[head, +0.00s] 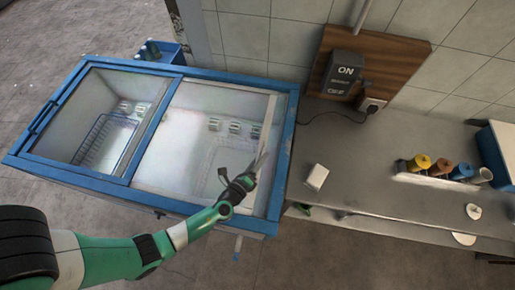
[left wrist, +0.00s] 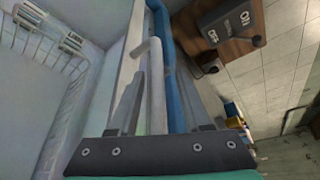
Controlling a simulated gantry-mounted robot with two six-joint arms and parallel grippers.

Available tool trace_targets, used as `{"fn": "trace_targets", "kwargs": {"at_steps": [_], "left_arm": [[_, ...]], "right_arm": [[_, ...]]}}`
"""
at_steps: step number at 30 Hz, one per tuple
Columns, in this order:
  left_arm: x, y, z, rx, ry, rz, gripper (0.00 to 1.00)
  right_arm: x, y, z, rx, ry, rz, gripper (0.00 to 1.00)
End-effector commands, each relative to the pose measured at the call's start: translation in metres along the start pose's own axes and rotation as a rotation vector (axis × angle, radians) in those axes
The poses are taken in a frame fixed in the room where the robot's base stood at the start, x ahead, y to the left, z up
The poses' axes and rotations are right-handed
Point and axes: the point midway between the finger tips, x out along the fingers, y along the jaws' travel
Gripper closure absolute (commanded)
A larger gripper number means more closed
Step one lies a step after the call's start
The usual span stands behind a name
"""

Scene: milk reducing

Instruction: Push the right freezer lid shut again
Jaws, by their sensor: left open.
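The chest freezer has a blue rim (head: 284,150) and two sections. Over the right section, a pale edge bar, seemingly the right lid's (head: 269,122), runs near the right rim with a narrow strip between them. The left lid (head: 97,120) covers the left section. My left gripper (head: 261,163) is at the front end of that bar. In the left wrist view, my open left gripper (left wrist: 155,85) has a pale handle-like bar (left wrist: 156,100) between its fingers, with the blue rim (left wrist: 164,30) beyond. Contact cannot be told. My right gripper is out of view.
A grey counter (head: 370,190) adjoins the freezer on the right, with a small white box (head: 316,177) and several coloured cups (head: 440,167). A dark ON box (head: 343,72) hangs on the wall. Several cartons (head: 225,126) lie inside the freezer.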

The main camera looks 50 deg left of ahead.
Motion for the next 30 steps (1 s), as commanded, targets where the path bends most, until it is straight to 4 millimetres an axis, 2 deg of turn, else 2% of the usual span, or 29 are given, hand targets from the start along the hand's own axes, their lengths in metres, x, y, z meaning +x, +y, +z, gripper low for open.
{"fn": "trace_targets", "kwargs": {"at_steps": [5, 13, 18, 22, 30], "left_arm": [[-0.019, -0.001, 0.0, 0.0, 0.003, 0.0, 0.52], [-0.085, -0.002, -0.001, 0.003, 0.009, -0.003, 0.52], [-0.109, -0.002, -0.001, 0.001, 0.005, -0.003, 0.52], [-0.115, -0.001, 0.0, 0.0, 0.002, -0.001, 0.52], [-0.115, -0.001, 0.0, -0.002, 0.0, -0.001, 0.52]], "right_arm": [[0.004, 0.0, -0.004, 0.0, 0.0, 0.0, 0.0], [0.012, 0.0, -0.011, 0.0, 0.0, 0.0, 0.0], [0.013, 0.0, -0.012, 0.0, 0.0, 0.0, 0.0], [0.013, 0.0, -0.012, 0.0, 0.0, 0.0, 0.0], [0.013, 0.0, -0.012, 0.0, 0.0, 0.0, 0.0]]}}
